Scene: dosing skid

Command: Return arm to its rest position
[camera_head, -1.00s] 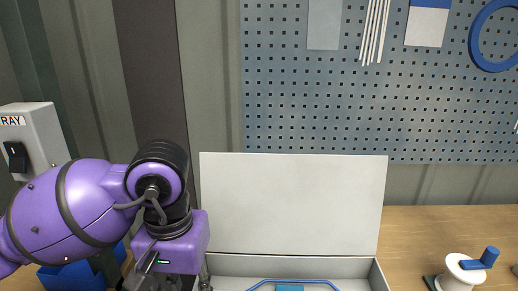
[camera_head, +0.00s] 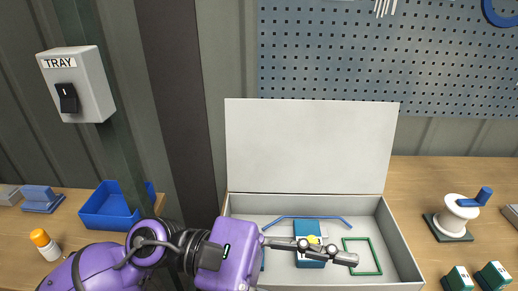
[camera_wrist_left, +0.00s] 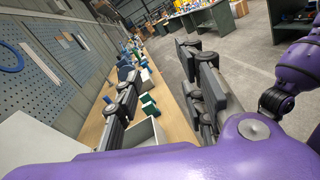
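My left arm comes in from the lower left in the head view. Its gripper (camera_head: 338,252) points right, in front of the open grey box (camera_head: 405,250) with its white lid raised. The height of the gripper over the box cannot be told. In the left wrist view the two fingers of this gripper (camera_wrist_left: 160,62) stand apart with nothing between them. My right gripper is not in view.
The box holds a blue block (camera_head: 310,262), a blue rod (camera_head: 300,218) and a green frame (camera_head: 377,258). A blue bin (camera_head: 100,210), an orange-capped bottle (camera_head: 45,246) and a TRAY switch box (camera_head: 90,90) are left. A white spool (camera_head: 456,216) and green blocks (camera_head: 458,279) are right.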

